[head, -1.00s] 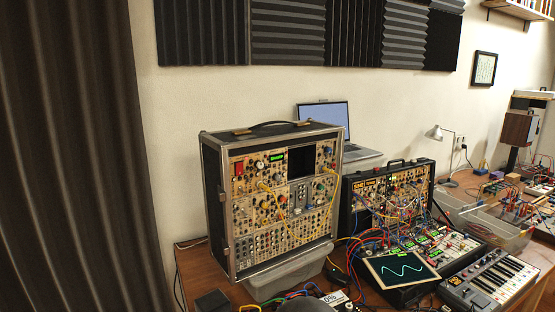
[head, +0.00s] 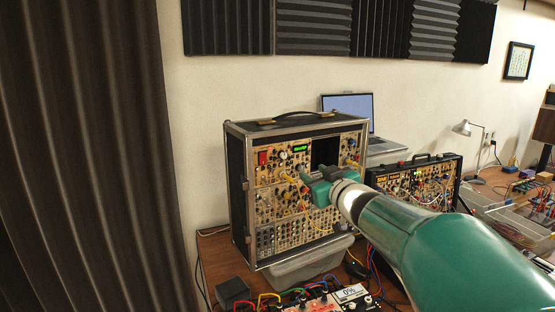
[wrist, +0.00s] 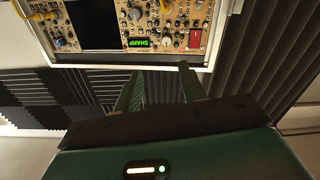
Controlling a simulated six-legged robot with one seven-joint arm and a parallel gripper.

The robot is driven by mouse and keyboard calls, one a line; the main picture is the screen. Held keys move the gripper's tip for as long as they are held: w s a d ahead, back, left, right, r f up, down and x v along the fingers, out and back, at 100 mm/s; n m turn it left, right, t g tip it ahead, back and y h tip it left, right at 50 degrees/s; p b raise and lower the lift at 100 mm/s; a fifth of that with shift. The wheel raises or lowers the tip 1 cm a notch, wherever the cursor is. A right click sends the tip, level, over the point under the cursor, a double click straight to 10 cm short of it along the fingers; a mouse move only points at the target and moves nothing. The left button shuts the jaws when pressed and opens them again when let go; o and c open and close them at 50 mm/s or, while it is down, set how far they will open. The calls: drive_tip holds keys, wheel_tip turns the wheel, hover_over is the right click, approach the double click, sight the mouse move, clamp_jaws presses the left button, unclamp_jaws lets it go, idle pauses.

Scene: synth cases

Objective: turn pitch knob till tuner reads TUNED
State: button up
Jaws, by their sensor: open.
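The tall modular synth case (head: 238,200) stands on the table with its knob panel facing out. Its small green tuner display (head: 300,149) is lit near the top; in the wrist view the display (wrist: 138,43) is upside down and seems to read SHARP. A pale round knob (wrist: 167,42) sits beside the display; I cannot read labels to confirm which knob is pitch. My gripper (head: 310,176) is in front of the panel, hiding part of its middle. In the wrist view my gripper (wrist: 158,82) is open and empty, its fingers apart and pointing toward the panel's edge.
A red switch module (wrist: 195,39) and a dark empty bay (wrist: 88,25) flank the display. A yellow cable (head: 292,180) hangs on the panel. A grey bin (head: 300,265) stands below the case. A second synth case (head: 447,183) and a laptop (head: 349,106) are to the right.

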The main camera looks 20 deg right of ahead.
sight(284, 157)
drive_tip(key=shift+n+y, duration=0.6)
drive_tip(key=shift+y, duration=0.1)
drive_tip(key=w, duration=0.4)
drive_tip(key=w+a, duration=0.1)
drive_tip(key=w, duration=0.9)
drive_tip(key=shift+w+a+f, duration=0.1)
drive_tip(key=shift+w+a, duration=0.1)
drive_tip(key=shift+a, duration=0.05)
clamp_jaws()
